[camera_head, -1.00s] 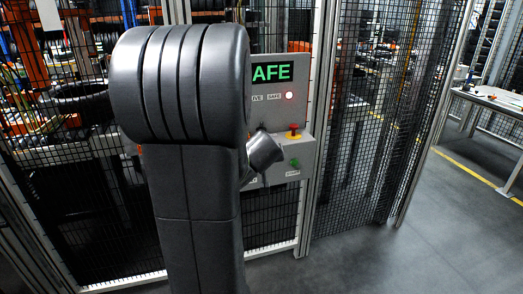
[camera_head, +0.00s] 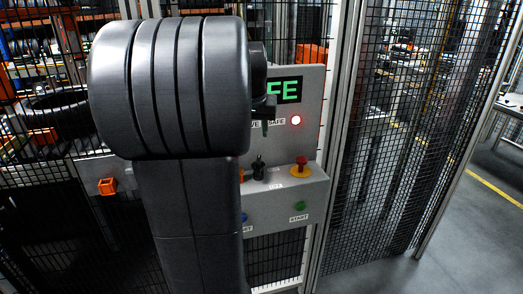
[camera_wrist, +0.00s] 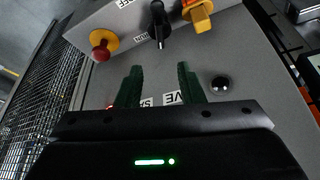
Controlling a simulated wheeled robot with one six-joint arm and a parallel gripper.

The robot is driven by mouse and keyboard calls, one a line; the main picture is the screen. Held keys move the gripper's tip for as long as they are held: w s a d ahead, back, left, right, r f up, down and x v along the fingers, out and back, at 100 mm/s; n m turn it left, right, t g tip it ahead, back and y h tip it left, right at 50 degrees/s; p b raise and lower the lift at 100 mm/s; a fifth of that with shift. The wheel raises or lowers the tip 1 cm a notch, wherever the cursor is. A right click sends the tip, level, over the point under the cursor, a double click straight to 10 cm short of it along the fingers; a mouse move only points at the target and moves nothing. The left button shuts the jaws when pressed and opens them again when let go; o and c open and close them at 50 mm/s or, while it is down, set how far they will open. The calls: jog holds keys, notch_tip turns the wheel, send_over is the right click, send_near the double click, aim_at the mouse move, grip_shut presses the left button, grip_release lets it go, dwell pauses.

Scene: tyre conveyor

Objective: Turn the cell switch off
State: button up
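A grey control panel (camera_head: 312,110) has a sloped console with a black lever switch (camera_head: 258,168), which also shows in the wrist view (camera_wrist: 159,22). A yellow-orange switch (camera_wrist: 200,14) sits beside it. A red mushroom button on a yellow base (camera_head: 300,168) is on its other side. In the head view my arm hides the panel's left part.
A green display (camera_head: 290,91) reads "FE", its rest hidden; a red lamp (camera_head: 296,120) is lit below it. A green start button (camera_head: 300,206) is on the console front. Mesh fencing (camera_head: 400,130) stands on both sides. Open floor (camera_head: 375,280) lies to the right.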

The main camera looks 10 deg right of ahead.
aim_at(258, 160)
jog(key=x, duration=0.6)
jog(key=p+x, duration=0.1)
jog(key=x, duration=0.6)
jog(key=shift+s+f, duration=0.15)
jog(key=shift+f, duration=0.2)
jog(key=shift+a, duration=0.1)
grip_shut()
